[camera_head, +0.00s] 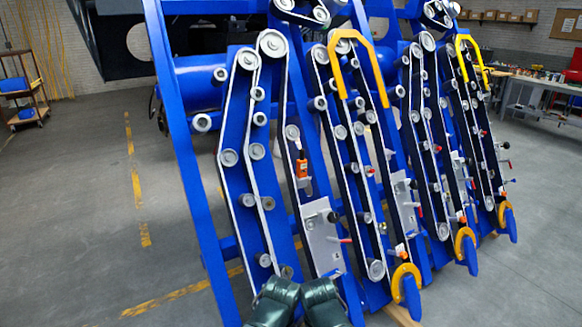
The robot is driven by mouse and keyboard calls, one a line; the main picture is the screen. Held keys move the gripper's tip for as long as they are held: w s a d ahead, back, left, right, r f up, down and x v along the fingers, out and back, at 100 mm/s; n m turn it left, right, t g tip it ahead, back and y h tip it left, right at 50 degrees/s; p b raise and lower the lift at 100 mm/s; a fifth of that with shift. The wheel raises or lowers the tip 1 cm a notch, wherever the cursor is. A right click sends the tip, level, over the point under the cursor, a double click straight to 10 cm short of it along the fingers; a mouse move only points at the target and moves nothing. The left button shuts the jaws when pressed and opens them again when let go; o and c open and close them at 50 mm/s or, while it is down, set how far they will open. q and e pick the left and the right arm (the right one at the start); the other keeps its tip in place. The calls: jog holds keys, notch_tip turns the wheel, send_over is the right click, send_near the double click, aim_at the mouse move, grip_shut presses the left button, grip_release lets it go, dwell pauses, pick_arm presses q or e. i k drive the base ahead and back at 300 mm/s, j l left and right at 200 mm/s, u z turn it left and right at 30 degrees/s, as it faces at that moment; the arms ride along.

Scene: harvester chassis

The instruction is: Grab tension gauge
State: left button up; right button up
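No gripper fingers can be made out in this view.
The blue harvester chassis (188,150) fills the middle, with slanted rows of belts and grey pulleys. Yellow curved guards (357,50) stick out at its top. A workbench (545,88) with tools stands at the right, a shelf cart (20,85) far left. The floor at left is clear.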

aim_at(301, 169)
jog(key=i+l, duration=1.15)
jog(key=i, duration=0.15)
jog(key=l+z, duration=0.05)
